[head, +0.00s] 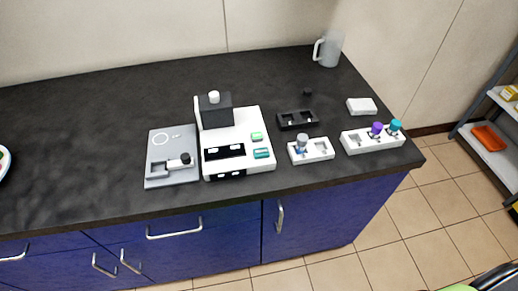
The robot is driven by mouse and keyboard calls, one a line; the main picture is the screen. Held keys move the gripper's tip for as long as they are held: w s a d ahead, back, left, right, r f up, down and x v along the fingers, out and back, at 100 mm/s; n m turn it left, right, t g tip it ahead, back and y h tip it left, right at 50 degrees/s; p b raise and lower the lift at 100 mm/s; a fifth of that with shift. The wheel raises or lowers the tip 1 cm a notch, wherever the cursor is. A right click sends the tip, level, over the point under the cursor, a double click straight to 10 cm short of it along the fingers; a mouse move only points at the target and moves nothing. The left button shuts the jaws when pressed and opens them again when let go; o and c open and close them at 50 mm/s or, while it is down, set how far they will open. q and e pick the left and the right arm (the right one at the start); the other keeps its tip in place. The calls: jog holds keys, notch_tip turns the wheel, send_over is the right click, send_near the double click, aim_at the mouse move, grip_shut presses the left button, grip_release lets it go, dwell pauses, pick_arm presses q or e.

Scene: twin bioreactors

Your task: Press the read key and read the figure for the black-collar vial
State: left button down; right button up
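A white bench instrument (238,160) stands on the dark worktop, with a dark upright block (216,110) topped by a white knob at its back left. Its face has a green key (257,136), a teal key or panel (262,153) and dark windows with white marks, too small to read. On a grey plate (160,141) at its left, a small white piece with a black end (181,161) lies in or over a recess. It may be the black-collar vial; I cannot tell. Neither of my grippers is in view.
Right of the instrument are a black holder (297,120), a white rack with one grey-topped vial (302,143), and a white rack (373,139) with purple and teal tops. A white box (361,106) and a mug (327,51) stand behind. The worktop's left side is mostly clear.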

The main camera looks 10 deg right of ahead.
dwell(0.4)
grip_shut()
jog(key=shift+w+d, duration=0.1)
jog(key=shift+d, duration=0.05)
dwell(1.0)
